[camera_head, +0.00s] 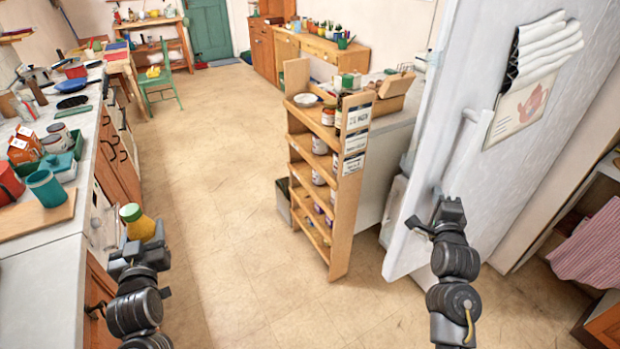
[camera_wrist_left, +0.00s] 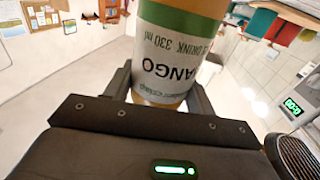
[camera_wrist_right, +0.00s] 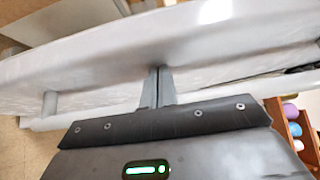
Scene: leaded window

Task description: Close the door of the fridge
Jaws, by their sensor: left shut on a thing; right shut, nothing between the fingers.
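The pale fridge door (camera_head: 480,185) fills the right of the head view, with a long handle (camera_head: 457,150) along its left side. The door appears to stand open, its lower left edge out from the pale body behind it; how wide the gap is I cannot tell. My right gripper (camera_head: 424,226) is shut and empty, at the lower part of the door near the handle's lower end. In the right wrist view its fingertips (camera_wrist_right: 157,75) reach a pale curved surface; contact is unclear.
A wooden rack of jars (camera_head: 345,210) stands just left of the fridge. A long counter (camera_head: 50,260) with kitchenware runs along the left. The floor (camera_head: 240,240) between them is clear. A paper and cloth (camera_head: 540,50) hang on the door.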

